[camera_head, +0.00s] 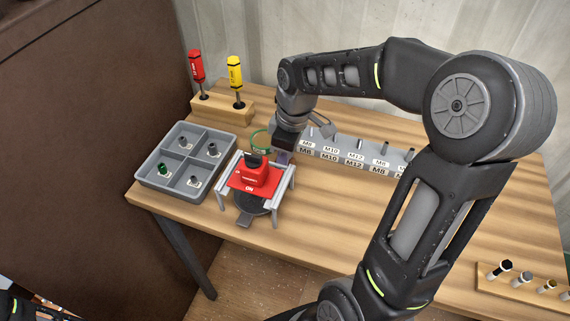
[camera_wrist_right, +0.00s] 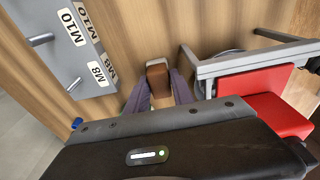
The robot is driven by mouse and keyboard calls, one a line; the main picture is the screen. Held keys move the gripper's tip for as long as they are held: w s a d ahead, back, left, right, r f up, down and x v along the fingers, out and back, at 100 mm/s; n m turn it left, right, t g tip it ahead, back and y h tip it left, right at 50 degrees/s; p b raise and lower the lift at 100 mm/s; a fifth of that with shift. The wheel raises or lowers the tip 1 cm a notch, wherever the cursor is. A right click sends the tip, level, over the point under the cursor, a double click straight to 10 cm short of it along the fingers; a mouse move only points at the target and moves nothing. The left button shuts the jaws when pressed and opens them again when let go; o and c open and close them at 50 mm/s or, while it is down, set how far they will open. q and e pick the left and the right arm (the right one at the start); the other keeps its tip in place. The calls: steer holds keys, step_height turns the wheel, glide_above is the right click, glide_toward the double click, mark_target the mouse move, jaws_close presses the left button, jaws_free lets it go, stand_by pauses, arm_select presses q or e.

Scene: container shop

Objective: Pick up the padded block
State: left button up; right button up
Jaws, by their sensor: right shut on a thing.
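The padded block (camera_wrist_right: 158,82) shows in the right wrist view as a small brown block with a pale grey end. It sits between the two purple-grey fingers of my right gripper (camera_wrist_right: 159,92), which is shut on it. In the head view my right gripper (camera_head: 282,157) points down at the table, just behind and right of the red device. The block is hidden or too small to make out there. I cannot tell whether the block touches the table. My left gripper is not in view.
A red device on a grey-legged frame (camera_head: 249,178) stands close to my right gripper. A grey rack labelled M6 to M12 (camera_head: 340,157) lies to the right. A four-compartment grey tray (camera_head: 160,187) and a wooden screwdriver stand (camera_head: 225,108) are at left. The table's right middle is clear.

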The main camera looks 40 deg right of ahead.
jaws_close()
steer(key=shift+r, duration=0.1)
step_height(320, 180, up, 10)
steer(key=shift+f+b, duration=0.1)
steer(key=shift+b, duration=0.2)
stand_by(0.5)
steer(key=shift+o, duration=1.9)
jaws_free()
jaws_close()
